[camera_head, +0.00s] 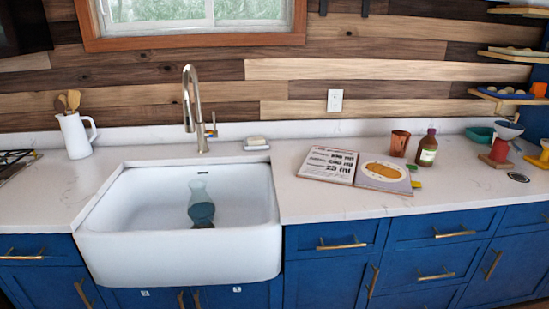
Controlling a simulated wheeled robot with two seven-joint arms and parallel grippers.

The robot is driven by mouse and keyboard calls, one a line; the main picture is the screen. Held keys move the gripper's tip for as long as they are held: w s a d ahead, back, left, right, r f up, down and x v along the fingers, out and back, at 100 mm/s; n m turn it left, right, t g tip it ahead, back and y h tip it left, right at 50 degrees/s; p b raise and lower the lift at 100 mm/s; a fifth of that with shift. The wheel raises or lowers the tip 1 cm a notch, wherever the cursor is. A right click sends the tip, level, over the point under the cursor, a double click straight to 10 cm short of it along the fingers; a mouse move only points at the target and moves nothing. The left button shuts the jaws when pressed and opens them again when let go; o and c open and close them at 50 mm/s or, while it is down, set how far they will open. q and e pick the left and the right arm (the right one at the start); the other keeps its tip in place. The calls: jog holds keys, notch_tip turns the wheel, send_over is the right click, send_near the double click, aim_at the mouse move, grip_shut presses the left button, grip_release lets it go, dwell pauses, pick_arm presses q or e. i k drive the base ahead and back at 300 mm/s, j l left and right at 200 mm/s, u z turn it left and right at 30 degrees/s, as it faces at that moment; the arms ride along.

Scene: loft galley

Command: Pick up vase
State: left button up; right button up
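The vase (201,209) is a teal, partly see-through vessel with a wider lower body and a narrower neck. Neither of my grippers shows in the head view.
The brass faucet (190,95) rises behind the sink and its spout hangs above the basin. A white pitcher (75,135) with wooden utensils stands left. An open cookbook (355,169), copper cup (399,143) and brown bottle (427,148) are right. Counter right of the sink is partly clear.

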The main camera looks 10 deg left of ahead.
aim_at(201, 208)
jog(key=u, duration=0.35)
jog(key=i+u, duration=0.15)
jog(key=u, duration=0.25)
jog(key=i+u, duration=0.1)
jog(key=u, duration=0.3)
jog(key=i+u, duration=0.15)
jog(key=u, duration=0.25)
jog(key=i+l+u, duration=0.1)
jog(key=u, duration=0.3)
